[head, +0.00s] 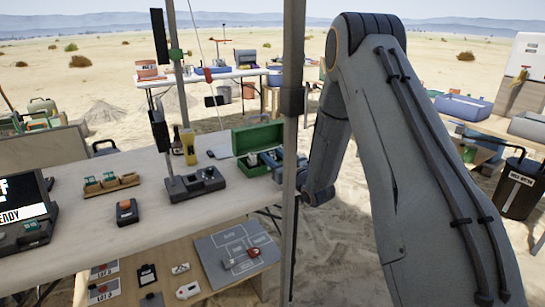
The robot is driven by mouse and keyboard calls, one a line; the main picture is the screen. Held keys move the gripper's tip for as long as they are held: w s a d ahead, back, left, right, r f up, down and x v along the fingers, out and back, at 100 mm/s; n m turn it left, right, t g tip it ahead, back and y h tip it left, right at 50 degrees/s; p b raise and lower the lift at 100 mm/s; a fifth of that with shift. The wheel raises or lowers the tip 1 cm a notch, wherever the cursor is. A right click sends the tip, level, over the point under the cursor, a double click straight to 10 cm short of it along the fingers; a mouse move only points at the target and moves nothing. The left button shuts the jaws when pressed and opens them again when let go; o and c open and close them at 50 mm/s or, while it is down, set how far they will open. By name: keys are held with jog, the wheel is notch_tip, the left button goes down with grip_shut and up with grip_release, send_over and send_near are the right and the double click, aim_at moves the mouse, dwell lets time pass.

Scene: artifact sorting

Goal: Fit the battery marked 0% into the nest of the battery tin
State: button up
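A green metal tin (259,135) stands with its lid up at the right end of the upper table. It looks like the battery tin. Some small objects show inside it, but its nests and any marking cannot be made out. My gripper (280,165) reaches in from the right, over or at the tin's front right side. It is small and partly hidden by an upright pole, so its fingers do not show clearly. No battery marked 0% can be picked out in this view.
The upright pole (293,110) stands close in front of my wrist. A device with a tall mast (195,184) stands left of the tin. A wooden holder (110,185), a black and orange block (126,212) and a screen (22,200) stand further left. The tabletop between them is bare.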

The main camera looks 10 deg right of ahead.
grip_shut()
